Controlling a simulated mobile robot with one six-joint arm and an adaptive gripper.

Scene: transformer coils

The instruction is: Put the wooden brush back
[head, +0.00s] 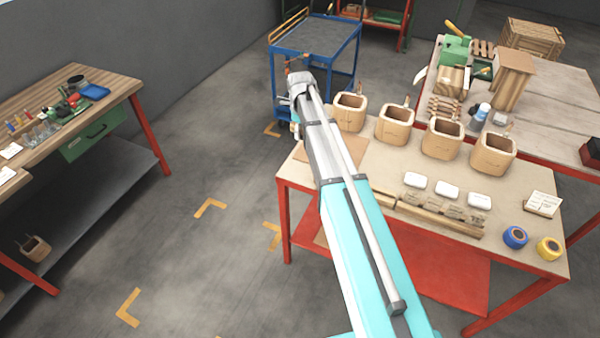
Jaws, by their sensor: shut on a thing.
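My arm reaches up the middle of the head view, from the bottom edge to a grey joint beside the blue cart. My gripper cannot be made out; the far end of the arm hides it. I cannot pick out the wooden brush with certainty. A small orange-brown piece (292,62) shows just above the arm's end, too small to name. The worktable (410,165) with red legs stands right of my arm and bears several hollow wooden coils (441,140) in a row.
The blue cart (315,38) stands behind my arm's end. White blocks (447,190), blue tape (515,237) and yellow tape (549,247) lie on the worktable. A left bench (112,88) holds small tools. A green machine (456,50) is at the back right. Floor between benches is clear.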

